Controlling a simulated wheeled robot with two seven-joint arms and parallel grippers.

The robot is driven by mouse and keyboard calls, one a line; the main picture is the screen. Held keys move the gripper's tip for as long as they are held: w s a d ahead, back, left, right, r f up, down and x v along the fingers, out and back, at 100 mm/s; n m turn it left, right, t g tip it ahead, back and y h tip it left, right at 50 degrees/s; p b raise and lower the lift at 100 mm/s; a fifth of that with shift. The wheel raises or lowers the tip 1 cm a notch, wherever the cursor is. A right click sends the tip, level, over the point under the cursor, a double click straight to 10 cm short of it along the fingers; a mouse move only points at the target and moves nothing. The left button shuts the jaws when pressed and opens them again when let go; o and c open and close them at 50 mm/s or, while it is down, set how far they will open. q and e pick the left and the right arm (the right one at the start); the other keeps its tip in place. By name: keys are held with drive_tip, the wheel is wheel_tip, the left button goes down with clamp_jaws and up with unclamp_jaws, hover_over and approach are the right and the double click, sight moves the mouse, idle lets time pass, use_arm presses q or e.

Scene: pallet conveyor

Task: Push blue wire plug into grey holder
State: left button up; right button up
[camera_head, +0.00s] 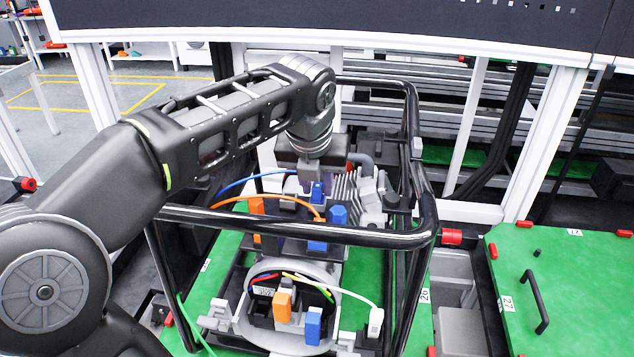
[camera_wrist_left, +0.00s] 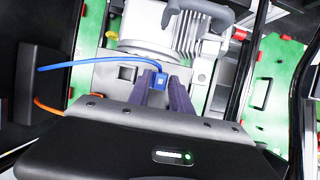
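My left gripper (camera_head: 312,190) reaches down over the motor unit inside the black tube frame. In the wrist view its two dark fingers (camera_wrist_left: 168,92) stand on either side of a blue plug (camera_wrist_left: 159,80) and appear closed on it. A blue wire (camera_wrist_left: 90,64) runs left from this plug. In the head view the blue plug (camera_head: 317,192) shows just below the gripper, with the blue wire (camera_head: 248,180) arching from the left. A light grey block (camera_head: 368,188), possibly the grey holder, stands right of the gripper. Whether the plug touches a holder is hidden. My right gripper is out of view.
The black tube frame (camera_head: 300,232) surrounds the unit closely. An orange wire (camera_head: 285,199) arches near the gripper. Orange (camera_head: 282,305) and blue (camera_head: 313,325) blocks and a white plug (camera_head: 375,322) sit in front. A green pallet (camera_head: 575,285) lies right.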

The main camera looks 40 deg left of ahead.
use_arm(q)
drive_tip(key=o, duration=0.3)
drive_tip(key=v, duration=0.7)
drive_tip(key=shift+r, duration=0.35)
drive_tip(key=shift+s, duration=0.1)
